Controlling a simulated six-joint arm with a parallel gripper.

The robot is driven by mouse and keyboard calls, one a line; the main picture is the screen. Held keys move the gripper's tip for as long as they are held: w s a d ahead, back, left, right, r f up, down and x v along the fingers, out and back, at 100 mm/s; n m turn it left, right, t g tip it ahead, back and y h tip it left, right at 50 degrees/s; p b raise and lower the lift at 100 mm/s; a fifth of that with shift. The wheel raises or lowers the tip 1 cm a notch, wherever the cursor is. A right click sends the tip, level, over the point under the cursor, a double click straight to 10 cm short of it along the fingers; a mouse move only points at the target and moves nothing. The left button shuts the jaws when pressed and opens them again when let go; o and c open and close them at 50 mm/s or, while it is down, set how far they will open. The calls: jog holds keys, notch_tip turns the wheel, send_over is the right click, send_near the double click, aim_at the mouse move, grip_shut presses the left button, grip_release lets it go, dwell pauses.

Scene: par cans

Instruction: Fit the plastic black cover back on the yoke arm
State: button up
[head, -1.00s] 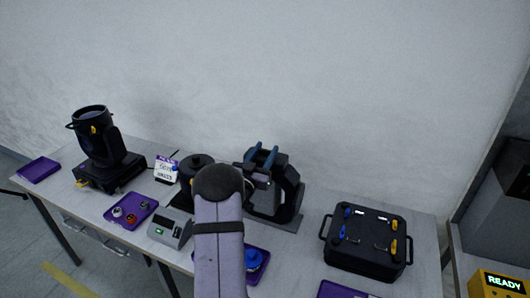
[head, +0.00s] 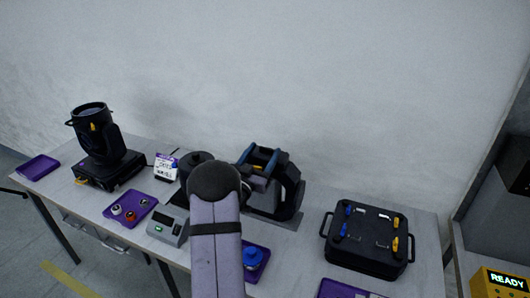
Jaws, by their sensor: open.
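The black yoke fixture (head: 291,190) stands on a grey base plate near the middle of the table, and its right-hand arm shows clearly. My gripper (head: 260,158) is at the top of this fixture, with its two blue-edged fingers spread apart. My own grey arm hides the front left of the fixture and most of the gripper's body. I cannot pick out the black cover for certain against the dark fixture.
A second moving-head light (head: 98,143) stands at the left. A black case (head: 367,262) with blue and yellow latches stands at the right. Purple trays (head: 113,206) with small parts, a small grey device (head: 167,225) and a label stand (head: 166,166) crowd the front and middle.

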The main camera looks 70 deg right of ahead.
jog(key=shift+a+f+b, duration=0.2)
jog(key=shift+a+b, duration=0.3)
jog(key=shift+a, duration=0.8)
jog(key=shift+a+f+b, duration=0.2)
jog(key=shift+a+b, duration=0.25)
jog(key=shift+a, duration=0.85)
